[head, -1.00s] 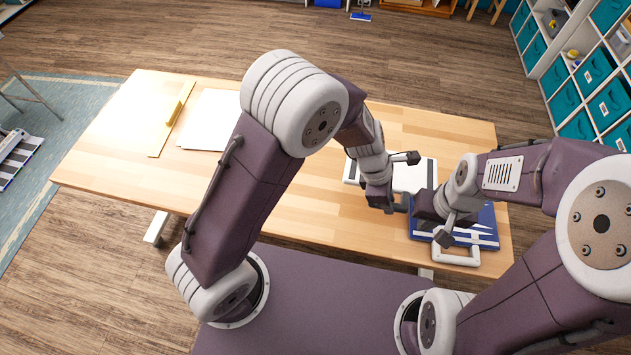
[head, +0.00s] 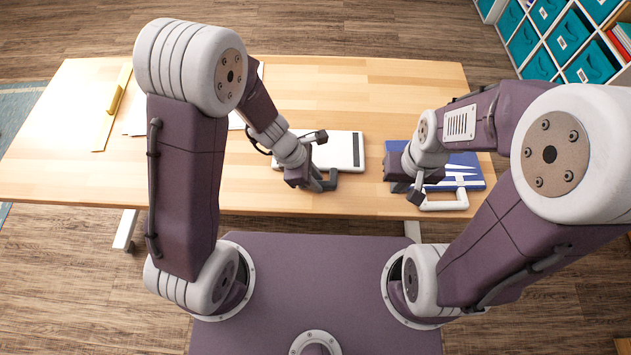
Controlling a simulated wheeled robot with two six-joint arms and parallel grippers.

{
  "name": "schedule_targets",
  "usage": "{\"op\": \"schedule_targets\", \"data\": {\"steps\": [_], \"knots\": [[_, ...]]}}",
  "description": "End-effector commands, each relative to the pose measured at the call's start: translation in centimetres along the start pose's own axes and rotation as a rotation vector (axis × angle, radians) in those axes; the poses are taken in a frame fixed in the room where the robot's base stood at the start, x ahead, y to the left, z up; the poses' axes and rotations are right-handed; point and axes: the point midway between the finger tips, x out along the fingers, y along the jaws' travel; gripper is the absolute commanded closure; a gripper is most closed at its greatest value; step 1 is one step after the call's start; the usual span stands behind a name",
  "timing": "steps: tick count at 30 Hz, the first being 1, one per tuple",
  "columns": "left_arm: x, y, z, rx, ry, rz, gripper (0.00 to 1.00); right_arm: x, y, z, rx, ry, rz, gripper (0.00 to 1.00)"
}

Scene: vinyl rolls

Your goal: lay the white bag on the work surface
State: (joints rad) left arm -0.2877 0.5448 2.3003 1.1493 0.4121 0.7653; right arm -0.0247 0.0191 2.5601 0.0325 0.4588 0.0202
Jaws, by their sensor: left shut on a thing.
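The white bag (head: 345,150), a flat white case with a dark stripe near its right end, lies flat at or just above the work surface (head: 290,90); I cannot tell if it touches. My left gripper (head: 326,181) is shut on its dark grey handle at the near edge. My arm hides part of the bag's left side. My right gripper (head: 414,190) is at the left near corner of a blue bag (head: 460,165), beside its white handle (head: 445,204). Its jaws are too small and dark to tell open from shut.
A yellow-handled board (head: 113,105) and white sheets (head: 138,120) lie at the left of the work surface. The blue bag sits just right of the white bag, with a narrow gap. Shelves with teal bins (head: 548,45) stand back right.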

Motion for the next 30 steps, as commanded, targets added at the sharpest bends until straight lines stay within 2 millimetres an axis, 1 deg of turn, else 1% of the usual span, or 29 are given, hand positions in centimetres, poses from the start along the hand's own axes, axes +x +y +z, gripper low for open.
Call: {"op": "schedule_targets", "data": {"steps": [4, 8, 9, 11, 19, 22, 23, 26, 27, 30], "knots": [[-0.1, 0.0, 0.1, 0.0, 0.0, 0.0, 1.0, -0.1, 0.0, 0.0, 0.0, 0.0, 0.0, 1.0], [0.3, 0.0, -0.1, 0.0, 0.0, 0.0, 1.0, 0.3, 0.0, 0.0, 0.0, 0.0, 0.0, 1.0], [0.2, 0.0, -0.1, 0.0, 0.0, 0.0, 0.73, 0.2, 0.0, 0.0, 0.0, 0.0, 0.0, 1.0], [0.1, 0.0, 0.0, 0.0, 0.0, 0.0, 0.57, 0.1, 0.0, 0.0, 0.0, 0.0, 0.0, 1.0], [0.1, 0.0, 0.0, 0.0, 0.0, 0.0, 0.57, 0.1, 0.0, 0.0, 0.0, 0.0, 0.0, 1.0], [-0.6, 0.0, 0.2, 0.0, 0.0, 0.0, 0.57, -0.6, 0.0, -0.1, 0.0, 0.0, 0.0, 1.0], [-1.1, 0.0, 0.2, 0.001, -0.001, 0.001, 0.57, -0.9, 0.0, -0.1, 0.0, 0.0, 0.0, 1.0], [-3.7, 0.1, 0.4, 0.0, -0.001, 0.003, 0.57, -2.4, -0.1, -0.3, 0.0, 0.0, 0.0, 1.0], [-4.9, 0.1, 0.4, -0.001, -0.001, 0.004, 0.57, -3.1, -0.1, -0.3, 0.0, 0.0, 0.0, 1.0], [-7.6, 0.1, 0.4, -0.001, -0.001, 0.005, 0.57, -4.4, -0.1, -0.5, 0.0, 0.0, 0.0, 1.0]]}}
